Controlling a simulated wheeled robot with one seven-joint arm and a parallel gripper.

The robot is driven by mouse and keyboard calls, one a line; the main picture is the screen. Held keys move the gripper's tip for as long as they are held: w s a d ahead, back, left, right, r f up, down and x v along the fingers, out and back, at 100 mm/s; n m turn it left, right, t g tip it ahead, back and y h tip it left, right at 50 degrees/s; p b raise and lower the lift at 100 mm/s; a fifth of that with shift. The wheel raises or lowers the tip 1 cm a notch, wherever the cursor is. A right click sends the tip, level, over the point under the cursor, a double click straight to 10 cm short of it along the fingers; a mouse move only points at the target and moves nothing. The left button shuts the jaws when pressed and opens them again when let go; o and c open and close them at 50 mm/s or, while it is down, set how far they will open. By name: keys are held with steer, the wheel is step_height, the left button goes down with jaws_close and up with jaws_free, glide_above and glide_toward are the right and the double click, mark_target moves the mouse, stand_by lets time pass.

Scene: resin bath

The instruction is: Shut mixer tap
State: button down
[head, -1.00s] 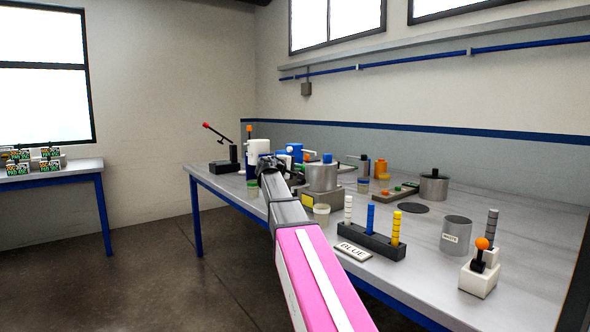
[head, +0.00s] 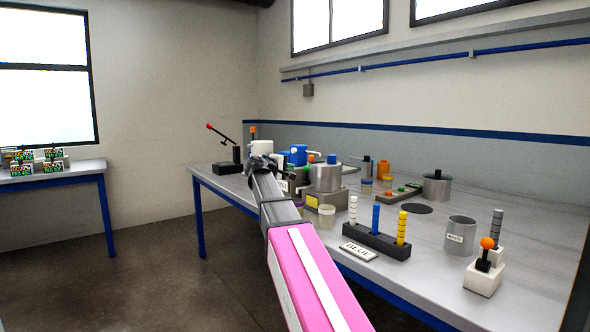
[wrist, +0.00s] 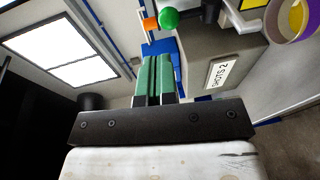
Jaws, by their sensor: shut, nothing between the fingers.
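My gripper (wrist: 158,60) is shut and empty; its green fingers are together in the wrist view. A green ball (wrist: 168,18) beside an orange piece (wrist: 150,24) shows just beyond the fingertips, close to a grey box labelled "SHOTS 2" (wrist: 222,72). A blue part (wrist: 160,46) lies behind the fingertips. I cannot tell for sure which part is the mixer tap. In the head view, a metal pot with a blue cap (head: 326,178) stands on a grey base with a yellow panel (head: 311,202). My arm hides the gripper there.
A lever with a red tip (head: 222,134) stands at the bench's far left. A rack of pegs (head: 376,239), a metal can (head: 460,235) and an orange-ball joystick (head: 487,243) stand to the right. Bare bench (head: 540,200) lies at right.

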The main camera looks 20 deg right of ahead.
steer(key=v, duration=0.6)
steer(key=shift+r, duration=0.25)
steer(key=shift+a, duration=0.1)
steer(key=s+f+m+g+y, duration=0.1)
steer(key=s+f+g+y, duration=0.3)
steer(key=f, duration=1.1)
steer(key=s+f+m+y, duration=0.15)
steer(key=s+f, duration=0.35)
steer(key=f, duration=1)
steer(key=s+a+f+m+g+y, duration=0.1)
steer(key=s+a+f+g+y, duration=0.1)
steer(key=s+f, duration=0.8)
steer(key=s+a+f+m+g+y, duration=0.2)
steer(key=s+a+f+y, duration=0.3)
steer(key=s+f, duration=0.5)
step_height(320, 180, down, 3)
steer(key=shift+a+f+g+y, duration=0.2)
steer(key=shift+a+g+y, duration=0.1)
steer(key=shift+y, duration=0.55)
